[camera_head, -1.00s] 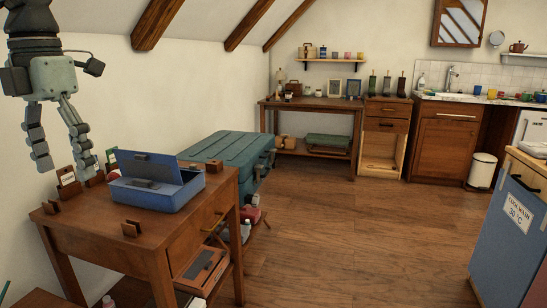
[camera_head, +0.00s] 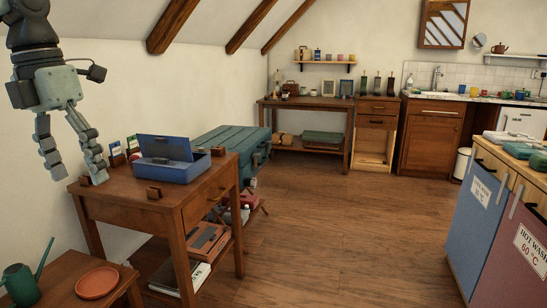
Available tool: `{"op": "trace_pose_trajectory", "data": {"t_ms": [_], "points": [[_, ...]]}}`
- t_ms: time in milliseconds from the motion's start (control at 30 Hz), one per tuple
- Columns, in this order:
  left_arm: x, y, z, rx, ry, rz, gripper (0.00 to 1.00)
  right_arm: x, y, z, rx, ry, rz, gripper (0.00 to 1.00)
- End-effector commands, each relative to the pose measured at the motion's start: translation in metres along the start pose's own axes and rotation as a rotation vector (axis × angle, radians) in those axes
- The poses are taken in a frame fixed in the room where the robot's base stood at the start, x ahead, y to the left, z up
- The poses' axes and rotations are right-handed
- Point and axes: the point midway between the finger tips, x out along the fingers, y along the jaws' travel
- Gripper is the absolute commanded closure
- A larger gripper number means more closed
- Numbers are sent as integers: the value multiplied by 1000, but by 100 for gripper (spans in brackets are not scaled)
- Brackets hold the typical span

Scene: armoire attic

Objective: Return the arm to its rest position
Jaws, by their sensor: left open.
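My left gripper (camera_head: 75,160) hangs at the left with its fingers pointing down. Its two fingers are apart and nothing is between them. It is over and beside the left end of a wooden side table (camera_head: 150,220), and I cannot tell its exact height above the table. A blue box (camera_head: 168,168) with its lid raised stands on that table, to the right of the gripper and apart from it. My right gripper does not show.
A green watering can (camera_head: 20,285) and an orange saucer (camera_head: 97,283) are on a low table at bottom left. A teal chest (camera_head: 225,145) stands behind the side table. Laundry bins (camera_head: 480,205) stand at right. The wooden floor (camera_head: 340,225) between is clear.

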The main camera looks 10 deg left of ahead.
Motion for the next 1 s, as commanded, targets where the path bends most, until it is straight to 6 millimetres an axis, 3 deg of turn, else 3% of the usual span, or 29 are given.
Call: {"op": "trace_pose_trajectory", "data": {"t_ms": [33,100,267,433,567,667,767,833,900,1000], "points": [[18,-4,7,-8,-33,-79,26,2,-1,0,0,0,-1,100],[34,-11,20,-22,-93,-175,26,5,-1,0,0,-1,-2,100],[68,-30,51,-90,-243,-414,26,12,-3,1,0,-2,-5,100],[100,-44,91,-270,-454,-729,26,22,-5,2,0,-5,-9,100],[127,-33,124,-554,-659,-995,26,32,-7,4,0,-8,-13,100],[156,-6,138,-848,-800,-1147,26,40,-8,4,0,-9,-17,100],[203,29,136,-1191,-905,-1233,26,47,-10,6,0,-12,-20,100],[248,50,122,-1455,-949,-1248,26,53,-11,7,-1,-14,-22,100],[295,65,102,-1711,-966,-1225,26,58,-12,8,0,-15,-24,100],[361,70,64,-2035,-947,-1143,26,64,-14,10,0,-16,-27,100]]}}
